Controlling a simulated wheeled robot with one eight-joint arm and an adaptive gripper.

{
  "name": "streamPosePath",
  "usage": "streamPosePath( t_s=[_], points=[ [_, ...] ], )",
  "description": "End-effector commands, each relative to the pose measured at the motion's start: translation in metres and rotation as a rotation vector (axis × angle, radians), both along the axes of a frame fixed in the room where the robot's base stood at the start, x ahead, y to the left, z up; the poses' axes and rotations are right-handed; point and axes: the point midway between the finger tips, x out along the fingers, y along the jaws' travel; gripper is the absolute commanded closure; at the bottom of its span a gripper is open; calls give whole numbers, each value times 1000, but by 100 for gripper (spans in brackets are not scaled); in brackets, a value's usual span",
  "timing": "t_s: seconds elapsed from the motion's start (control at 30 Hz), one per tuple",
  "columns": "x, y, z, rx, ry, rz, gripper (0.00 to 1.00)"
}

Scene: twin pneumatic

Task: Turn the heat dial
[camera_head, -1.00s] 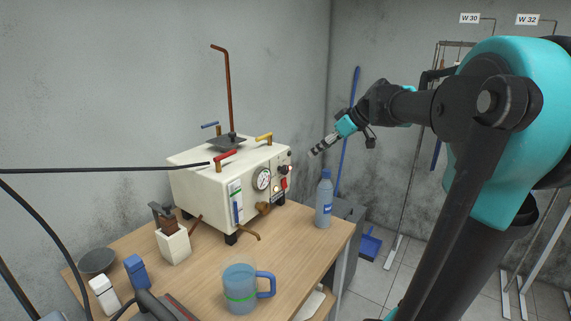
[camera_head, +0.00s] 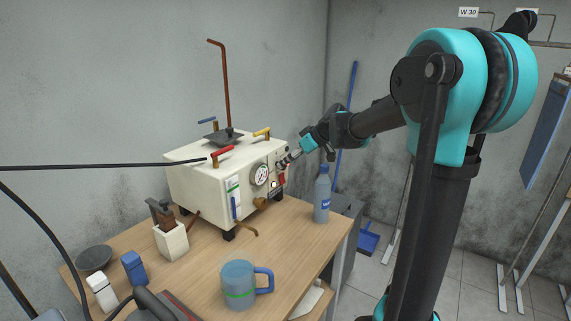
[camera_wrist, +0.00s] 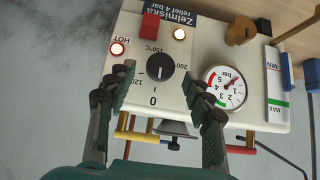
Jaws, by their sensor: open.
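The heat dial (camera_wrist: 160,67) is a round black knob on the white machine's front panel. Its scale is marked 0, 120, 150°C and 200. A small pale mark on the knob seems to face the 0. My gripper (camera_wrist: 158,82) is open, with one finger on each side of the dial in the wrist view; whether they touch it is not clear. In the head view my gripper (camera_head: 287,160) is at the upper right of the machine's front (camera_head: 249,207) and hides the dial there.
A pressure gauge (camera_wrist: 224,87) sits right of the dial in the wrist view. A red switch (camera_wrist: 149,27) and two lit lamps are nearby. A blue bottle (camera_head: 322,198) stands below my gripper on the wooden table (camera_head: 190,281), and a blue mug (camera_head: 239,285) stands nearer.

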Motion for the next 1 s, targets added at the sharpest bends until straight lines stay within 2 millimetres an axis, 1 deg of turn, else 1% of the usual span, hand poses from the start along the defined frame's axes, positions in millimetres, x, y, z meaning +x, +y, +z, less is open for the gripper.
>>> streamPosePath(
  t_s=[0.1, 0.2, 0.53, 0.57, 0.93, 1.0],
  points=[
    [6, 8, -10, -1, 0, 2, 48],
    [8, 13, -15, 0, -1, 1, 48],
    [10, 14, -17, 0, 0, 0, 48],
    [10, 14, -17, 0, 0, 0, 49],
    [10, 14, -17, 0, 0, 0, 95],
    [10, 14, -17, 1, 2, -1, 97]
  ],
)
